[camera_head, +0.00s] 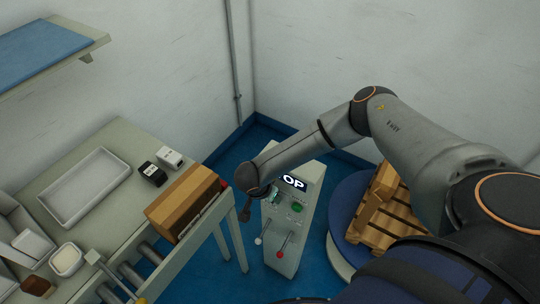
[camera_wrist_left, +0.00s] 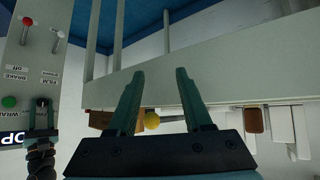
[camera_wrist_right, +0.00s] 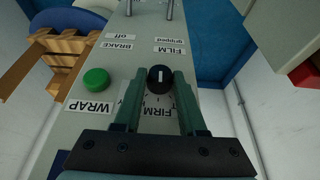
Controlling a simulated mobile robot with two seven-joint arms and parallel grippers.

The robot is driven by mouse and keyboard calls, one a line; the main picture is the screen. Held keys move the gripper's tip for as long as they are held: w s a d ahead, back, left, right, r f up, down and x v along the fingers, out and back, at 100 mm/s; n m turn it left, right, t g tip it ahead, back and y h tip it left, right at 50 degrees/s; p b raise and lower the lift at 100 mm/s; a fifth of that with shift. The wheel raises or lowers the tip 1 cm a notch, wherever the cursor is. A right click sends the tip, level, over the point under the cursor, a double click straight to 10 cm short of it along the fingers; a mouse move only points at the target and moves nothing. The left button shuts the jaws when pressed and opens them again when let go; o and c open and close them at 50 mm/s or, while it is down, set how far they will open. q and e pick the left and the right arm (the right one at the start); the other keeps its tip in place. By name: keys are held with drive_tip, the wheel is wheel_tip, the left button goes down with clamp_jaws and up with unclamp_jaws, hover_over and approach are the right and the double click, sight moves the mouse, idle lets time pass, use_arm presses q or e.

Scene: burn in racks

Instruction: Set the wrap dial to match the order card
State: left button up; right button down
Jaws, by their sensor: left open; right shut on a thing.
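The wrap dial, a black knob (camera_wrist_right: 160,75) with a white mark, is on the grey console (camera_head: 310,180). In the right wrist view its mark points toward the top of the picture. A FIRM label (camera_wrist_right: 157,121) shows below it, with other dial labels partly hidden by the fingers. My right gripper (camera_wrist_right: 157,84) is shut on the knob, one finger on each side. My left gripper (camera_wrist_left: 158,84) is open and empty, near the pale bench frame in the left wrist view. I cannot make out an order card in any view.
The console also has a green WRAP button (camera_wrist_right: 96,81), a lit OP display (camera_head: 294,182) and a red-knobbed lever (camera_head: 279,254). A wooden pallet (camera_head: 385,215) sits on a blue turntable to the right. A brown box (camera_head: 182,202) lies on the roller conveyor to the left.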

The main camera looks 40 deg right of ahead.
drive_tip(key=shift+w+a+f+g+h+b, duration=0.2)
drive_tip(key=shift+g+h+b, duration=0.1)
drive_tip(key=shift+g+b, duration=0.55)
drive_tip(key=g+b, duration=0.1)
drive_tip(key=b, duration=0.2)
drive_tip(key=n+g+h+b, duration=0.1)
drive_tip(key=g+b, duration=0.1)
drive_tip(key=b, duration=0.1)
drive_tip(key=g+h+b, duration=0.1)
drive_tip(key=b, duration=0.3)
drive_tip(key=shift+w+a+f+g, duration=0.1)
drive_tip(key=shift+w+f+g, duration=0.15)
drive_tip(key=shift+w+f, duration=0.1)
drive_tip(key=shift+r+b, duration=0.1)
drive_tip(key=shift+b, duration=0.25)
drive_tip(key=shift+n+g, duration=0.3)
drive_tip(key=shift+r+h+b, duration=0.1)
drive_tip(key=shift+h+b, duration=0.2)
drive_tip(key=shift+b, duration=0.15)
drive_tip(key=shift+r, duration=0.15)
